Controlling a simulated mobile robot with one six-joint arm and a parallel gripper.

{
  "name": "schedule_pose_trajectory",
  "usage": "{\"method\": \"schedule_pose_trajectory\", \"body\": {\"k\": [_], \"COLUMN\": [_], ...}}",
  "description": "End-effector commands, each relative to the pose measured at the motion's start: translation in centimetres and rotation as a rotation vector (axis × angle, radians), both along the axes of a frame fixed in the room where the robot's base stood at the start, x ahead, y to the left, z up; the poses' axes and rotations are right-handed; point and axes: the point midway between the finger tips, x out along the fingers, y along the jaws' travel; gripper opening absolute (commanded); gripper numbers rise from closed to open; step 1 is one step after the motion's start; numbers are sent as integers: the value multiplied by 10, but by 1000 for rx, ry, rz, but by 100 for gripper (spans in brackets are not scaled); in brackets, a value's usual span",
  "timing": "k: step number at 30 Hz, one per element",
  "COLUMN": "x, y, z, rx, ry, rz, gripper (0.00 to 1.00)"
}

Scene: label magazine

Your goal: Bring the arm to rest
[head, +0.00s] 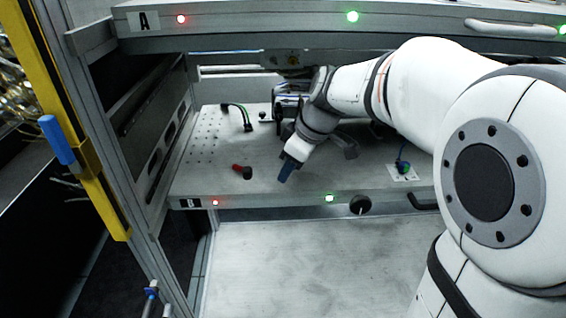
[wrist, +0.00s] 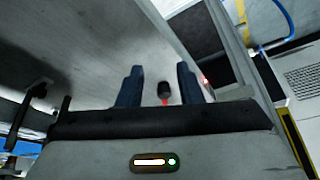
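My white arm reaches in from the right in the head view, over the shelf marked B (head: 215,175). My gripper (head: 287,172) points down at the shelf near its front edge, with a blue fingertip showing. In the wrist view my gripper (wrist: 160,86) has its two blue fingers well apart, with nothing held between them. A small red and black piece (head: 242,171) lies on the shelf to the left of my gripper. It also shows beyond the gap between the fingers in the wrist view (wrist: 164,90).
The upper shelf marked A (head: 250,25) is above my arm. A yellow post (head: 85,150) with a blue handle stands at the left. A black cable piece (head: 246,122) and a small pad with a blue-green plug (head: 403,170) are on shelf B. A black knob (head: 360,205) is on its front.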

Motion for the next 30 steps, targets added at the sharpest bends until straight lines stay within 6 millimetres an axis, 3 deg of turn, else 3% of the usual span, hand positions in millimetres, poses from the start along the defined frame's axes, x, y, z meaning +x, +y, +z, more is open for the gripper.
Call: {"method": "schedule_pose_trajectory", "body": {"k": [7,11,21,30], "x": [-2,-17,-100,-164], "y": [-1,-8,-47,-76], "z": [4,28,115,163], "rx": [-2,-12,-67,-89], "ry": [3,25,124,152], "rz": [-10,-86,-535,-906], "gripper": [33,33,33,33]}}
